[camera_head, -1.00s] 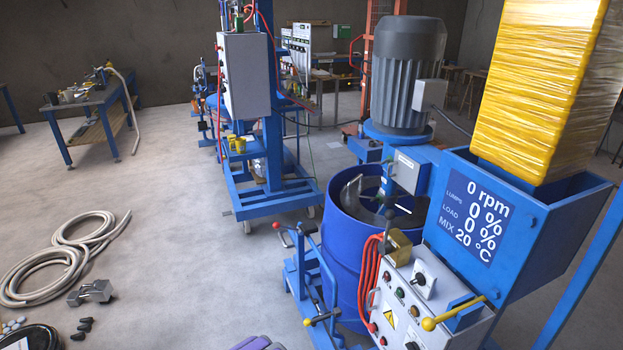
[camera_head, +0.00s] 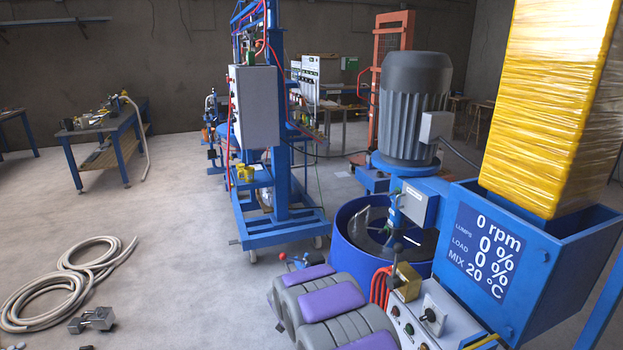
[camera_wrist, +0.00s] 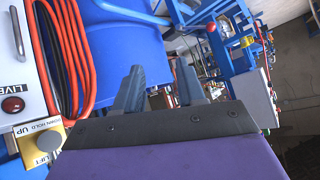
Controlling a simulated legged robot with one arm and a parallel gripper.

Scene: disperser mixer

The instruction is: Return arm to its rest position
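My arm, grey with purple pads, rises from the bottom middle of the head view in front of the mixer. My gripper (camera_wrist: 160,82) shows in the wrist view with its two grey fingers apart and nothing between them. I cannot make out the fingers in the head view. The disperser mixer has a blue drum (camera_head: 345,255), a grey motor (camera_head: 415,110) and a display (camera_head: 484,250) reading 0 rpm, 0 %, 0 % and 20 °C. The drum also shows in the wrist view (camera_wrist: 122,48), beyond the fingers.
The control panel (camera_head: 432,318) and red cables (camera_head: 380,287) lie close to the right of my arm; the cables also show in the wrist view (camera_wrist: 66,50). A blue machine frame (camera_head: 282,225) stands behind.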

